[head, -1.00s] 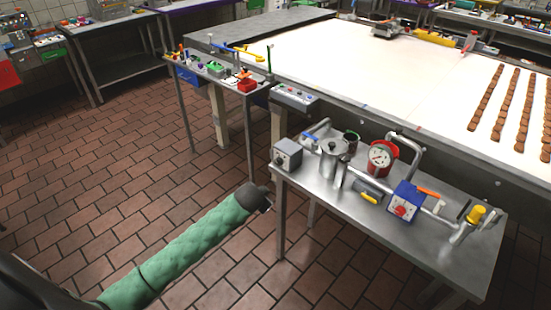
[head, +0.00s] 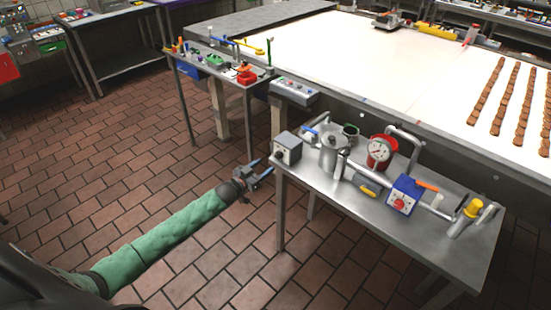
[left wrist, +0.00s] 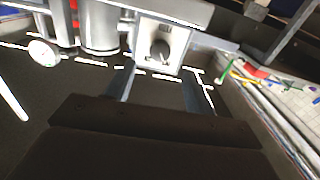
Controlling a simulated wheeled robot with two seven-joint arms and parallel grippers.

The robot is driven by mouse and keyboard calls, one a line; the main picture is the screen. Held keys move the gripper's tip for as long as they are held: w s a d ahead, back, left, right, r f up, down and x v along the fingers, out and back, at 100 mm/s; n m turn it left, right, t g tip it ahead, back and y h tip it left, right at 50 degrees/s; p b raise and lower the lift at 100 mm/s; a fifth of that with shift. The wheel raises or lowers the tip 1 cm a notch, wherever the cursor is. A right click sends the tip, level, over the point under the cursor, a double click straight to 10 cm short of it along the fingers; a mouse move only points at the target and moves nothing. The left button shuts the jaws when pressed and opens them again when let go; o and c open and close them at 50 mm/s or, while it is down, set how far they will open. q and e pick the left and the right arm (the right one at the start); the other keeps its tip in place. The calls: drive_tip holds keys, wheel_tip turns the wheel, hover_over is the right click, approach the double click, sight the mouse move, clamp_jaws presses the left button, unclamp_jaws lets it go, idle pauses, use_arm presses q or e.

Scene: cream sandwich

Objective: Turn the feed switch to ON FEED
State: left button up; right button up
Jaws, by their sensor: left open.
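A grey switch box (head: 287,148) with a dark rotary knob stands at the left corner of the steel table. It also shows upside down in the left wrist view (left wrist: 163,45), with its knob facing the camera. My right gripper is not in view.
A control panel (head: 293,92) is fixed to the conveyor (head: 350,60) behind. The tiled floor left of the table is clear.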

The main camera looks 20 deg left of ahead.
sight(277, 156)
use_arm(q)
drive_tip(key=p+x, duration=0.2)
drive_tip(key=x, duration=0.4)
drive_tip(key=shift+w+p, duration=0.2)
drive_tip(key=shift+p, duration=0.2)
drive_tip(key=shift+w+d, duration=0.25)
drive_tip(key=shift+w, duration=0.4)
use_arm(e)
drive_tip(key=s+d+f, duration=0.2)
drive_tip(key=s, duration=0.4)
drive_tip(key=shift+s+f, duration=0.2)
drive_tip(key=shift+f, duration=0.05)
use_arm(q)
drive_tip(key=c, duration=1)
